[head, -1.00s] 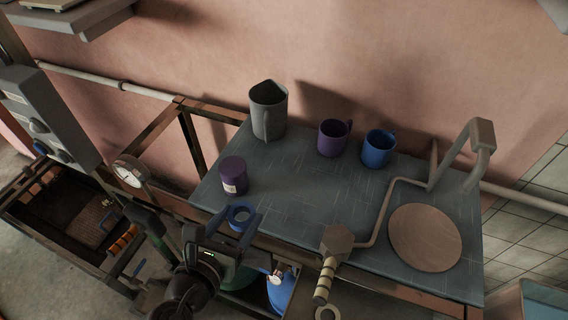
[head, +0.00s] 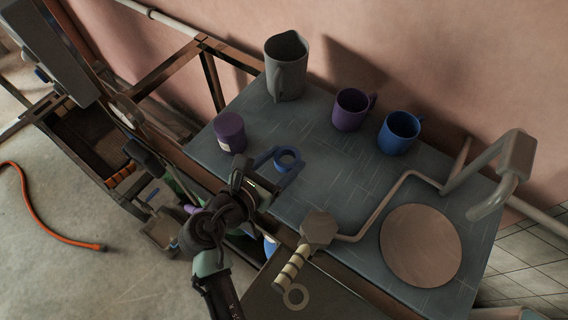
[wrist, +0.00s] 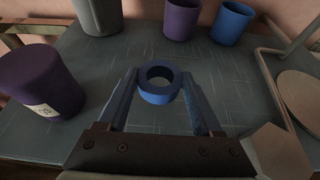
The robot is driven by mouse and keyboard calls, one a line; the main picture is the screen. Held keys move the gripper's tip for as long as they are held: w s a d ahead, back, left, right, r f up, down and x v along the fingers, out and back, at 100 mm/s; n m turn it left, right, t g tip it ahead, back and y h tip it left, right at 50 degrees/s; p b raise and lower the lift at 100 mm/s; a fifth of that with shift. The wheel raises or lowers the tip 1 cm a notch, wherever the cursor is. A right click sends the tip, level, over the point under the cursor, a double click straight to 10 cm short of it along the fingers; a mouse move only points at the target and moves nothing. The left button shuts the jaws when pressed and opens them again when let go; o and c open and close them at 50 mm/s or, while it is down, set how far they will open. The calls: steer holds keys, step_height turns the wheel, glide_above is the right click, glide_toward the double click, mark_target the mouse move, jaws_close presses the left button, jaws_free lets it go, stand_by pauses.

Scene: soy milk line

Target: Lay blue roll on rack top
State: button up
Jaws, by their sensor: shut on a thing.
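The blue roll (head: 287,159) is a short ring with a hole through it. My gripper (head: 276,161) is shut on it at the front part of the blue-grey tabletop (head: 320,190), which may be the rack top. In the wrist view the roll (wrist: 159,85) sits between the two blue fingers (wrist: 160,90) at their tips, with its hole facing up toward the camera. I cannot tell whether the roll touches the top or is a little above it.
A purple lidded jar (head: 229,132) stands left of the roll. A grey pitcher (head: 286,68), a purple mug (head: 351,109) and a blue mug (head: 398,132) stand behind. A bent pipe (head: 400,185) and a round wooden board (head: 420,245) are at right. The middle is clear.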

mark_target(283, 175)
steer(key=shift+f, duration=1.75)
steer(key=shift+f, duration=0.1)
steer(key=o, duration=1.3)
steer(key=shift+o, duration=0.2)
